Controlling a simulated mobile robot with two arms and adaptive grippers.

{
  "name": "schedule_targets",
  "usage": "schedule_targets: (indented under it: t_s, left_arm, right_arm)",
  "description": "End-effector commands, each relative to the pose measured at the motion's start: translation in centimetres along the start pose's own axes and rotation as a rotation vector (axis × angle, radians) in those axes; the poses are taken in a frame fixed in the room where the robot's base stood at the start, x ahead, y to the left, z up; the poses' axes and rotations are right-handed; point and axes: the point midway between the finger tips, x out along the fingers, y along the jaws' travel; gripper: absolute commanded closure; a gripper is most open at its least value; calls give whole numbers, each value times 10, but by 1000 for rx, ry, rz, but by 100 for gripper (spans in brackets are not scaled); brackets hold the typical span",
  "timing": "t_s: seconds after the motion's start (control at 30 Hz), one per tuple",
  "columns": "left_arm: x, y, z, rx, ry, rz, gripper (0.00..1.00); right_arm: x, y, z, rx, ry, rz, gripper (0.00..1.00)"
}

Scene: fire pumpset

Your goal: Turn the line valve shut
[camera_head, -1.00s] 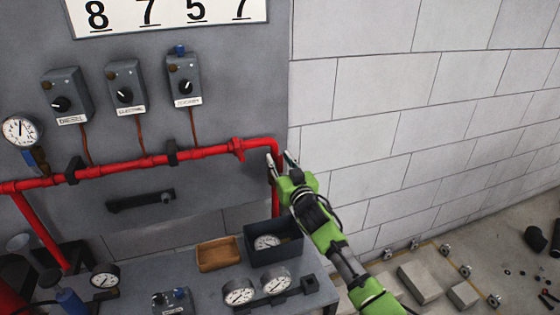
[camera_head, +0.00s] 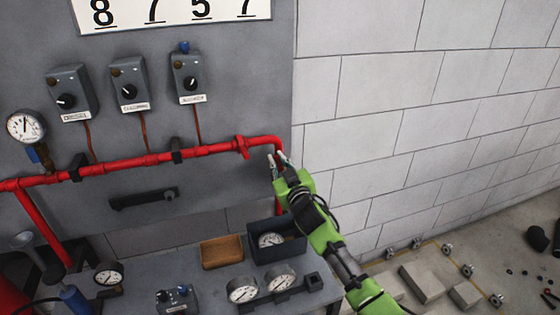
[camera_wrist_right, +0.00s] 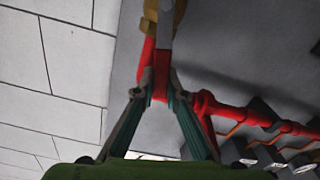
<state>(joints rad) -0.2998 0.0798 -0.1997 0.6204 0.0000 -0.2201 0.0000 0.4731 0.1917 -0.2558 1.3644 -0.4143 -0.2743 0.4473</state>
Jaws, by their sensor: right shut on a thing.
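My right gripper (camera_head: 277,160) is at the right end of the red pipe (camera_head: 210,150), just below the elbow where the pipe bends down. In the right wrist view its two fingers (camera_wrist_right: 155,88) close on a red part (camera_wrist_right: 160,88), which appears to be the line valve's handle. A brass-coloured body and a grey bar (camera_wrist_right: 166,32) show beyond the fingertips. In the head view the gripper and arm hide most of the valve, so its angle cannot be told. My left gripper is not in view.
A grey panel carries several control boxes (camera_head: 129,85) and a gauge (camera_head: 26,127). Below stands a bench (camera_head: 205,285) with a brown tray (camera_head: 221,251), a dark bin (camera_head: 290,250) and gauges. A pale block wall (camera_head: 400,90) is close on the right; blocks lie on the floor.

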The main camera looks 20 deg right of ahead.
Motion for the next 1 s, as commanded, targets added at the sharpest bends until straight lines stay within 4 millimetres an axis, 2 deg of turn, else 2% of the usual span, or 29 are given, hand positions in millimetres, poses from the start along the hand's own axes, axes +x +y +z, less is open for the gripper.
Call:
schedule_targets:
  t_s: [0.57, 1.0]
  left_arm:
    - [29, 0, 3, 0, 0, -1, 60]
    - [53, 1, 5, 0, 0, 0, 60]
  right_arm:
    - [0, -45, 16, -547, 0, -2, 100]
    - [0, -71, 41, -961, -1, -3, 100]
